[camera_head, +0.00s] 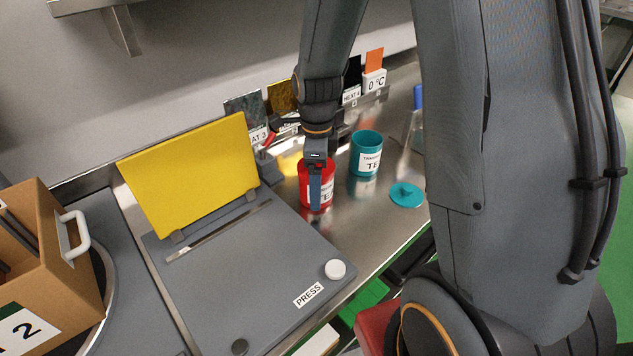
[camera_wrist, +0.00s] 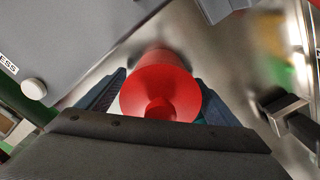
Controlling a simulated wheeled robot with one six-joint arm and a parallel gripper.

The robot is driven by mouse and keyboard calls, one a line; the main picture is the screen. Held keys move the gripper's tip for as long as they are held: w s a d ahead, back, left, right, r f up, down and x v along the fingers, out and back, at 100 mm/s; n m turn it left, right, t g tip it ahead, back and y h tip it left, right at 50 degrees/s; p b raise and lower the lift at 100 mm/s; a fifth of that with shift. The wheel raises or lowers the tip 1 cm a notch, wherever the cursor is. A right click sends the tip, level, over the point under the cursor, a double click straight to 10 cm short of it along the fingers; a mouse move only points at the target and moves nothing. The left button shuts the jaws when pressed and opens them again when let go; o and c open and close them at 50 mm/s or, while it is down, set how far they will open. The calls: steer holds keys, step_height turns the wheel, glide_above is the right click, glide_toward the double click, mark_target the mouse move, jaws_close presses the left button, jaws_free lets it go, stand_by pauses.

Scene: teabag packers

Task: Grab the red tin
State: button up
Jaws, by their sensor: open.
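The red tin (camera_head: 328,193) stands upright on the steel counter, just right of the grey press board, with a white label partly hidden behind my gripper. In the wrist view the red tin (camera_wrist: 160,88) shows from above, with a red lid and a round knob. My gripper (camera_head: 315,190) is pointed down at the tin and hides part of it. In the wrist view my gripper's fingers (camera_wrist: 158,98) lie on either side of the tin, open. Whether either finger touches it I cannot tell.
A teal tin (camera_head: 366,155) stands open to the right, its teal lid (camera_head: 406,194) on the counter nearby. The press board (camera_head: 250,270) with a raised yellow panel (camera_head: 195,172) lies left. A cardboard box (camera_head: 45,255) is at far left. Sample cards (camera_head: 374,62) line the wall.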

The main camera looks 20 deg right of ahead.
steer(key=shift+f, duration=0.45)
steer(key=c, duration=1.1)
steer(key=shift+o, duration=0.2)
steer(key=shift+r, duration=0.1)
